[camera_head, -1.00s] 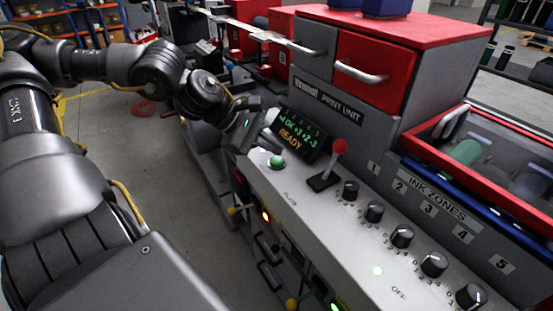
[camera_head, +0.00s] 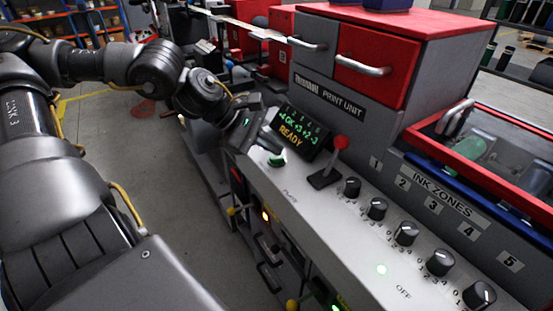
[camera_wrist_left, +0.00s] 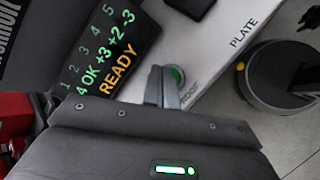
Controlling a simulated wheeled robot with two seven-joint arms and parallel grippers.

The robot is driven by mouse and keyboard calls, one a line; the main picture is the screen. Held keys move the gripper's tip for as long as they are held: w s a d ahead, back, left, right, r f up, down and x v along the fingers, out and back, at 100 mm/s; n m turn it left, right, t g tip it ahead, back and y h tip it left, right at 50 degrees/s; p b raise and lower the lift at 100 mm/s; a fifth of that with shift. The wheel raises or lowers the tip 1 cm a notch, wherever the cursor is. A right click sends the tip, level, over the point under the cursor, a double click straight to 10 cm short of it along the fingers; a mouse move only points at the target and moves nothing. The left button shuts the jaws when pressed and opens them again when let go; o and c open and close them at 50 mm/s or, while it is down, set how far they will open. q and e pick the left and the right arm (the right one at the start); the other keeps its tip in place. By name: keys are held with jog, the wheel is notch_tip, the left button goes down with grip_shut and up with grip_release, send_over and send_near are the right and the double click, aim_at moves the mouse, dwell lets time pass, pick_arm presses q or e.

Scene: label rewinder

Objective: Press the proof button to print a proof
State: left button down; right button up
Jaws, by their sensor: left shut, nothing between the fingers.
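The green proof button (camera_head: 276,161) sits on the pale console top, below the display in the head view. In the left wrist view the green button (camera_wrist_left: 177,76) shows just beside the fingertips, with a partly hidden label next to it. My left gripper (camera_head: 271,145) is shut and empty, its tips pointing down at the button and partly covering it. In the left wrist view the shut fingers (camera_wrist_left: 162,84) overlap the button's edge; I cannot tell whether they touch it. My right gripper is not in view.
The tilted display (camera_head: 296,132) reads READY beside the gripper. A red-knobbed lever (camera_head: 339,143) stands to the right of the button. Several black ink-zone knobs (camera_head: 406,233) run along the console. The print unit (camera_head: 345,107) rises behind. Open floor lies left of the console.

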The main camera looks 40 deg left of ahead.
aim_at(272, 157)
pick_arm(q)
jog(key=shift+f+b, duration=0.55)
jog(key=shift+b, duration=0.25)
dwell(0.9)
jog(key=shift+r, duration=0.95)
jog(key=shift+r+p, duration=1.3)
jog(key=shift+r, duration=1.25)
